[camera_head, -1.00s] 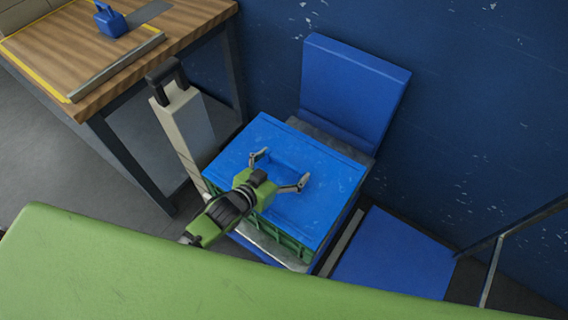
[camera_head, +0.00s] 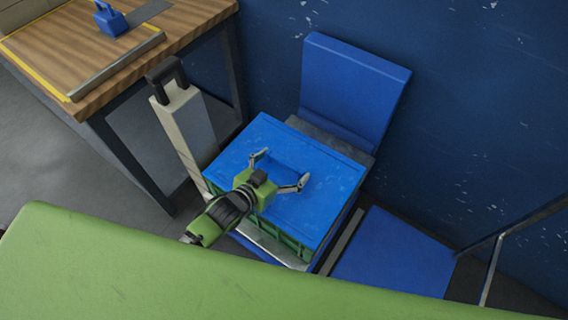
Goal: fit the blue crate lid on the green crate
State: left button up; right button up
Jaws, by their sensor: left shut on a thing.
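The blue crate lid (camera_head: 322,182) lies over the top of the green crate (camera_head: 285,243). Its edges look about in line with the crate's rim, but I cannot tell whether it is fully seated. Green crate wall shows below the lid's front edge. My left gripper (camera_head: 281,169) is at the middle of the lid, its two fingers spread wide and shut on the lid at a recessed part. The fingertips' exact contact is too small to make out. The crate's far sides are hidden under the lid. My right gripper is not in view.
The crate stands on a metal-topped blue stand with a blue upright panel (camera_head: 352,88) behind. A pale post with a black handle (camera_head: 182,118) is close on the left. A wooden workbench (camera_head: 180,28) holds a blue block-like item (camera_head: 110,20). A blue wall is behind.

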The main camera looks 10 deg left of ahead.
aim_at(274, 174)
pick_arm(q)
jog(key=shift+f, duration=0.15)
jog(key=o, duration=1.1)
jog(key=shift+c, duration=0.2)
jog(key=shift+f, duration=0.1)
jog(key=shift+s, duration=0.1)
jog(key=shift+s+a+r+p, duration=0.2)
jog(key=shift+s+r+p, duration=0.1)
jog(key=shift+s+p, duration=0.2)
jog(key=p+v, duration=0.3)
jog(key=v, duration=0.1)
jog(key=shift+p+v, duration=1.75)
jog(key=shift+v, duration=1.1)
